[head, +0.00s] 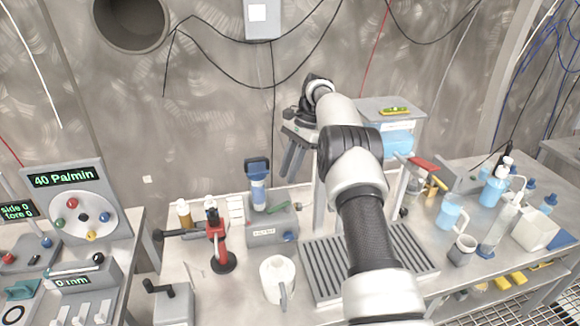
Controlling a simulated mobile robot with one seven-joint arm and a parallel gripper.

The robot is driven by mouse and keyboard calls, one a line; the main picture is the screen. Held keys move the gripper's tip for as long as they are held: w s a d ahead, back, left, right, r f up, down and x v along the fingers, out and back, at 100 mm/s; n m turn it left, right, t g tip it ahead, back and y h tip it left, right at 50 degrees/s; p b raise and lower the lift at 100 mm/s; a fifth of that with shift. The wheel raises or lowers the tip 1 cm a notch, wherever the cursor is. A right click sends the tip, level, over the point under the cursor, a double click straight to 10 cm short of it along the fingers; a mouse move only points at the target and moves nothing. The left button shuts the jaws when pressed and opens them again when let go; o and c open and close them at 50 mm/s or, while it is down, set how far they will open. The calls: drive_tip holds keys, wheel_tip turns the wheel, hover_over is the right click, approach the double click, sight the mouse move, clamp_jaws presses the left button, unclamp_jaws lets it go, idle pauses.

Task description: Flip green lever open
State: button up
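A blue-capped cylinder (258,188) stands upright on the same block. My gripper (291,176) hangs above and behind the block, near the back wall, with its dark fingers pointing down. The fingers show a narrow gap and nothing is seen between them. The gripper is apart from the lever. My arm hides part of the bench behind it.
A red clamp stand (217,240) and a white mug (278,279) stand near the block. A grey slatted tray (325,275) lies under my arm. A blue-filled tank (400,140) is at the back. Blue bottles (494,186) and a beaker (451,212) crowd the right.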

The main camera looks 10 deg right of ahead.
drive_tip(key=shift+v, duration=0.85)
drive_tip(key=shift+c, duration=0.2)
